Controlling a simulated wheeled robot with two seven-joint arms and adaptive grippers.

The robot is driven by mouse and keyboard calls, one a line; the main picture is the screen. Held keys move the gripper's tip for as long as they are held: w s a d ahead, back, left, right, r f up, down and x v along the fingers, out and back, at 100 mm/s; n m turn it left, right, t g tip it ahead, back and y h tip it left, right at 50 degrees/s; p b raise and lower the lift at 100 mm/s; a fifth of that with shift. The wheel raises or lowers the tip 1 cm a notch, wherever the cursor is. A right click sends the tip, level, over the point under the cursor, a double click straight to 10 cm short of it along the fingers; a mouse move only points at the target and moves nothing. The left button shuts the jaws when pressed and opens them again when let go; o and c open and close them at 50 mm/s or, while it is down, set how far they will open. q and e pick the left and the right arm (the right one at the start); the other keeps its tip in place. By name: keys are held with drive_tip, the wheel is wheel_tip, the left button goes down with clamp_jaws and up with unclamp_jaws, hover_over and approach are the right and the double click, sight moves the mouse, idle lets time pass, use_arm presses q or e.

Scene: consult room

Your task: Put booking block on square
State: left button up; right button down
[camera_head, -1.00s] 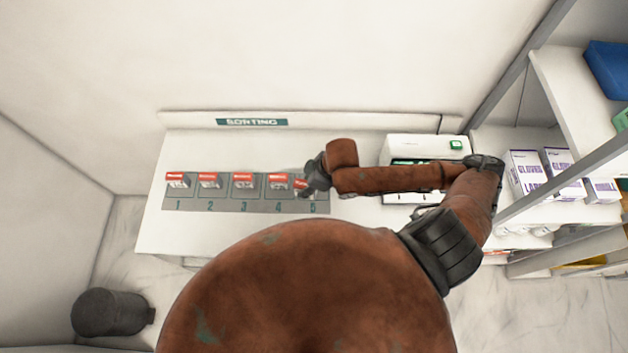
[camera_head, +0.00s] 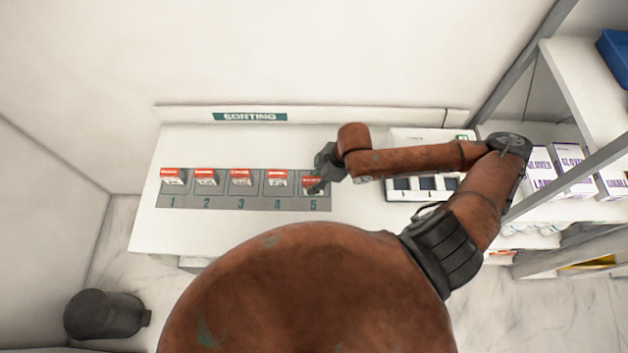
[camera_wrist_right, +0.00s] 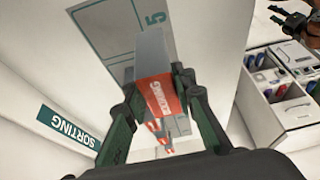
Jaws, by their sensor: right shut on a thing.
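My right gripper (camera_head: 321,184) is shut on a red-and-white block (camera_head: 311,182) at square 5 of the grey mat. In the right wrist view, the block (camera_wrist_right: 157,92) sits between the two dark fingers (camera_wrist_right: 160,88), its red face towards the camera. The number 5 on the mat (camera_wrist_right: 112,40) shows beyond it. I cannot tell whether the block touches the mat. Similar red-topped blocks stand on square 1 (camera_head: 173,176), square 2 (camera_head: 205,177), square 3 (camera_head: 240,177) and square 4 (camera_head: 277,178).
A SORTING sign (camera_head: 249,116) is on the ledge behind the mat. A white divided unit (camera_head: 400,194) stands right of the mat, partly under my right arm. A shelf with purple-lettered boxes (camera_head: 572,170) is at the far right. White table is bare left of the mat.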

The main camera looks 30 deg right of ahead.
drive_tip(key=w+d+f, duration=0.1)
drive_tip(key=w+f, duration=0.1)
drive_tip(key=w+d+f, duration=0.1)
drive_tip(key=w+f, duration=0.1)
drive_tip(key=w+d+f+p, duration=0.1)
drive_tip(key=w+d+f, duration=0.1)
drive_tip(key=f, duration=0.1)
drive_tip(key=shift+w, duration=0.25)
drive_tip(key=shift+f, duration=1.6)
use_arm(q)
drive_tip(key=shift+w+r, duration=0.15)
drive_tip(key=shift+r, duration=0.05)
use_arm(e)
drive_tip(key=c, duration=1.6)
unclamp_jaws()
